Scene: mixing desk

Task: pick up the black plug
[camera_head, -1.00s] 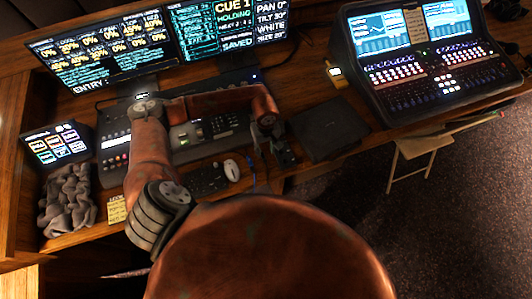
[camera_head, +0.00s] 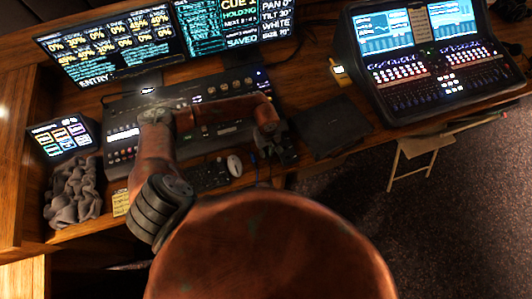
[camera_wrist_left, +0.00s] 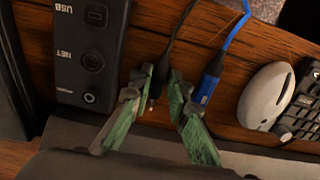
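The black plug (camera_wrist_left: 154,88) lies on the wooden desk in the left wrist view, its thin black cable running up and away. My left gripper (camera_wrist_left: 161,82) is open, with its green fingers on either side of the plug, the left finger closer. I cannot tell whether either finger touches it. In the head view my left gripper (camera_head: 284,152) is low over the desk's front edge, right of the mouse; the black plug cannot be made out there. My right gripper is not in view.
A blue plug (camera_wrist_left: 207,88) with a blue cable lies just right of the right finger. A black box (camera_wrist_left: 88,50) with USB and NET ports stands to the left. A white mouse (camera_wrist_left: 264,97) and keyboard (camera_wrist_left: 300,112) are to the right. A dark flat pad (camera_head: 333,127) lies beyond the gripper.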

